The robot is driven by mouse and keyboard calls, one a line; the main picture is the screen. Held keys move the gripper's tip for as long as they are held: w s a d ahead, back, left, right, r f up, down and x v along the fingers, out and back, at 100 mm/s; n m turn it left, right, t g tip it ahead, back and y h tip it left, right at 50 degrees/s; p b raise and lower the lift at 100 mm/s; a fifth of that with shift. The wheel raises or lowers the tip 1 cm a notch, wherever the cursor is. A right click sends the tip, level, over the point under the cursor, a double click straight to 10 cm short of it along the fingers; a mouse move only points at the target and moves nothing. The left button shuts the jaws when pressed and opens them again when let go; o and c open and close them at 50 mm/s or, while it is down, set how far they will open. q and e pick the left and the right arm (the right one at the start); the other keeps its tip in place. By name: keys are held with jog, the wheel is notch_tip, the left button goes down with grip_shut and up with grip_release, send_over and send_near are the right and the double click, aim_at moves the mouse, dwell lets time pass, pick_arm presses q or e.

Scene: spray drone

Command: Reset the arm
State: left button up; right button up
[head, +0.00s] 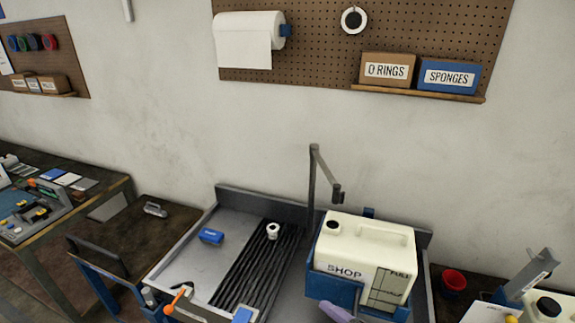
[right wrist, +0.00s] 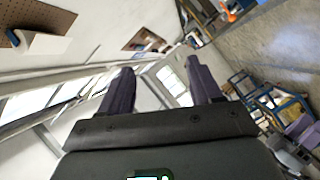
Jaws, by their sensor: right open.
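My right gripper (right wrist: 158,68) shows in the right wrist view. Its two purple fingers are wide apart, and nothing is between them. The view is tilted, with wall, bright windows and floor behind the fingers. In the head view a purple piece (head: 336,312) shows at the bottom edge, in front of the jug; it looks like a fingertip, but I cannot tell which arm it belongs to. No whole arm shows in the head view, and I cannot make out my left gripper.
A white SHOP jug (head: 350,246) sits in a blue holder at the sink (head: 190,258). A thin dark post (head: 311,185) rises behind it. A small blue block (head: 211,236) and a white ring-like piece (head: 273,230) lie left. A red cup (head: 453,281) stands right.

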jog(key=s+d+f+m+g+h, duration=0.3)
jog(key=s+d+f+m+h, duration=0.6)
jog(key=s+f+m, duration=0.3)
jog(key=s+d+f+m+g+h, duration=0.1)
jog(key=s+d+f+m+g, duration=0.2)
jog(key=s, duration=0.4)
jog(key=s+d+f+m+g+h, duration=0.1)
jog(key=s+d+m+g, duration=0.1)
jog(key=s+m+g, duration=0.3)
notch_tip(320, 180, up, 18)
jog(key=n+t+p, duration=0.1)
jog(key=t+p, duration=0.1)
jog(key=p, duration=1.6)
jog(key=shift+a+r+t+p, duration=0.2)
jog(key=shift+a+t+p, duration=0.05)
jog(key=shift+t+p, duration=0.1)
